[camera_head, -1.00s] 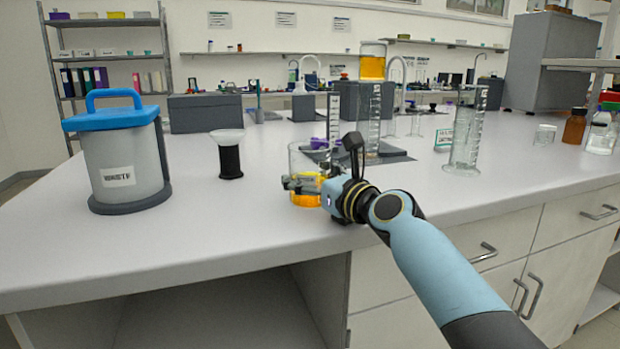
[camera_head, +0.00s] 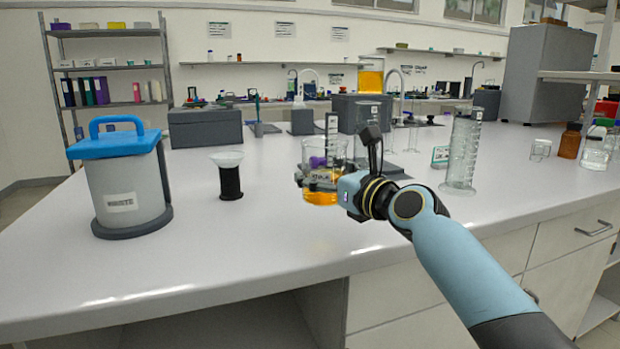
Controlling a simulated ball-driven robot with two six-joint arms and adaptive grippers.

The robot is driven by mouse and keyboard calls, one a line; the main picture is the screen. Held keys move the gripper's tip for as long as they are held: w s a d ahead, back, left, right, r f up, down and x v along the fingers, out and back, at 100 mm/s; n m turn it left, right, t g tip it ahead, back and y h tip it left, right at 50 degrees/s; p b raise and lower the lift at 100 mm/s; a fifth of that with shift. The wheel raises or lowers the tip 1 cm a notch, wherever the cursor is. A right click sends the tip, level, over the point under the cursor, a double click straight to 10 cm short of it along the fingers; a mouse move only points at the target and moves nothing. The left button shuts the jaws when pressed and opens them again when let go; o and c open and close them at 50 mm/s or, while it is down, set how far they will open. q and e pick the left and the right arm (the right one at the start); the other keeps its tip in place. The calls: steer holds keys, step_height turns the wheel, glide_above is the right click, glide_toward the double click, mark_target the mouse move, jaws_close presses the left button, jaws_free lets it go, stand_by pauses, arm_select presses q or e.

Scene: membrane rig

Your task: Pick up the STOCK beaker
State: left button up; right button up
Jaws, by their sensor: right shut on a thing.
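The STOCK beaker (camera_head: 322,198) is a clear glass beaker with orange liquid in its lower part, near the middle of the head view. A small label shows on it, partly covered by the fingers. My right gripper (camera_head: 320,180) comes from the right and is shut around the beaker's side. The beaker is upright and appears to be a little above the bench (camera_head: 240,245). My left gripper is not in view.
A blue-lidded waste bin (camera_head: 125,190) and a black stand with a white funnel-like top (camera_head: 230,180) are to the left. A tall glass cylinder (camera_head: 464,150) stands at right. Behind the gripper is a rig with an orange-filled vessel (camera_head: 370,82). The front bench is clear.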

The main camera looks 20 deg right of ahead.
steer(key=s+d+r+p, duration=0.2)
steer(key=s+d+r, duration=0.2)
steer(key=d, duration=0.3)
steer(key=shift+s+d+r+p, duration=0.15)
steer(key=shift+d+r+p, duration=0.2)
steer(key=shift+r, duration=0.35)
steer(key=shift+a, duration=0.1)
stand_by(0.4)
